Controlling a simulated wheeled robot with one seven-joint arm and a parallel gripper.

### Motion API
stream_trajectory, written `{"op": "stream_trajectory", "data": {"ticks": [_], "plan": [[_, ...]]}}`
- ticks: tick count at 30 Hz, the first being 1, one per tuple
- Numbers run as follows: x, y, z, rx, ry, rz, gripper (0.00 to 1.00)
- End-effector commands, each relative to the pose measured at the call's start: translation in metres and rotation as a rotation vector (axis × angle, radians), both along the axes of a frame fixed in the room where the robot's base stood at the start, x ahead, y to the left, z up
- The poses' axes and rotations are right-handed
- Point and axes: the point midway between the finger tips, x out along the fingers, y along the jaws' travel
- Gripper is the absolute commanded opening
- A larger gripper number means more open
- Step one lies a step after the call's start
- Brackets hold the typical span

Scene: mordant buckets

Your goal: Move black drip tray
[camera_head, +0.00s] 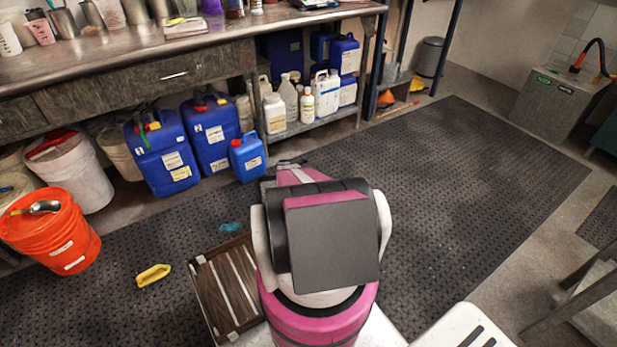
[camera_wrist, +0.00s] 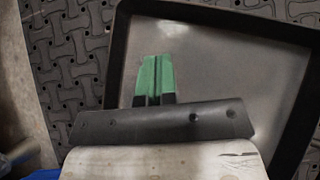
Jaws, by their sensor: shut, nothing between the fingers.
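The black drip tray (camera_wrist: 123,40) lies on the dark floor mat in the wrist view. It has a raised black rim and a greyish, shiny floor, and it runs out of the picture at the right. My gripper (camera_wrist: 157,58) shows green fingertips pressed together, shut and empty. The fingertips appear over the inside of the tray, near its left rim; I cannot tell how high above it they are. In the head view my own arm hides the tray and the fingers.
Blue jugs (camera_head: 160,155) and an orange bucket (camera_head: 58,240) stand along the workbench (camera_head: 120,62). A slatted wooden board (camera_head: 222,290) and a yellow item (camera_head: 153,275) lie at the left. The black mat (camera_head: 480,180) is clear at the right.

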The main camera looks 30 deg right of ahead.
Motion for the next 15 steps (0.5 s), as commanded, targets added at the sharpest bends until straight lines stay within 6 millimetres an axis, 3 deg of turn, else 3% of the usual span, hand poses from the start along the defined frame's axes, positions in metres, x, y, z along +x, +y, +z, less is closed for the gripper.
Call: {"op": "stream_trajectory", "data": {"ticks": [6,15], "plan": [[-0.002,0.030,0.030,0.000,0.000,0.001,0.00],[0.000,0.045,0.046,0.000,0.001,-0.001,0.00]]}}
